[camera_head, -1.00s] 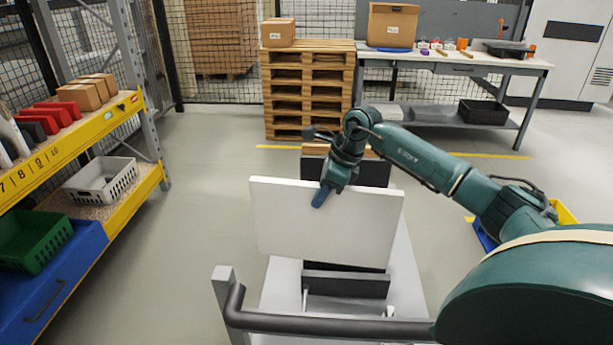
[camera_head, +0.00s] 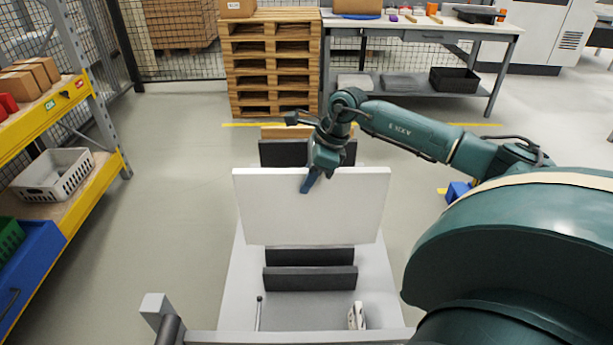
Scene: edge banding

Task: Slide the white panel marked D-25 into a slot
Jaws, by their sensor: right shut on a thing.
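A white panel (camera_head: 312,212) stands upright and broadside in the middle of the view, above a grey cart (camera_head: 375,290). No marking is legible on its face. My left gripper is not in view.
The cart's grey handle bar (camera_head: 290,337) crosses the near edge. A yellow shelf rack (camera_head: 105,180) with bins stands at left. Stacked pallets (camera_head: 270,65) and a workbench (camera_head: 420,28) stand behind. The floor (camera_head: 180,150) left of the cart is clear.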

